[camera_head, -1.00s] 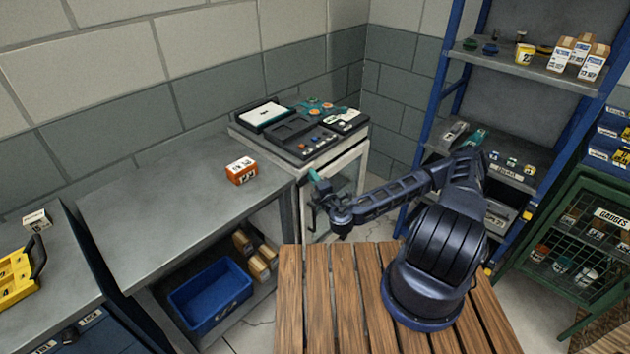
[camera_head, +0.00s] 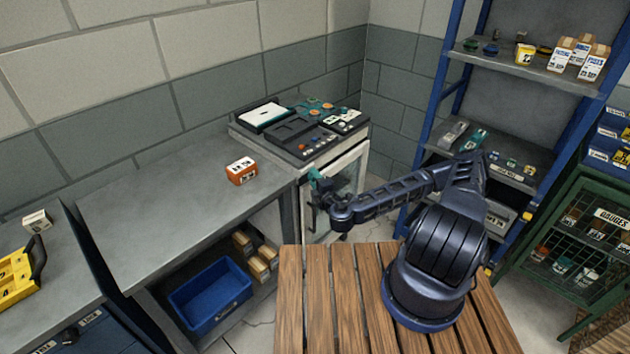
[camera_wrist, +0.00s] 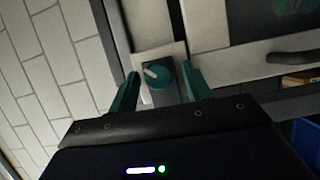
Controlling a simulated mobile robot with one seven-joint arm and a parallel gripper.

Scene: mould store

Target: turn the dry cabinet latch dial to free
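The latch dial (camera_wrist: 159,75) shows in the wrist view as a round teal knob with a pale pointer bar. It sits on a light plate on the front of the dry cabinet, whose pale frame (camera_head: 348,158) stands in the corner in the head view. My gripper (camera_wrist: 162,90) is open, with one teal finger left of the dial and one right of it. I cannot tell whether either finger touches it. In the head view my gripper (camera_head: 316,184) is at the cabinet's front left edge and hides the dial. The pointer slants up to the left in the wrist view.
A grey bench with an orange box (camera_head: 241,171) adjoins the cabinet on the left. A black tray of instruments (camera_head: 290,135) sits on the cabinet top. A dark handle (camera_wrist: 292,57) shows right of the dial. Blue shelving (camera_head: 440,90) stands to the right.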

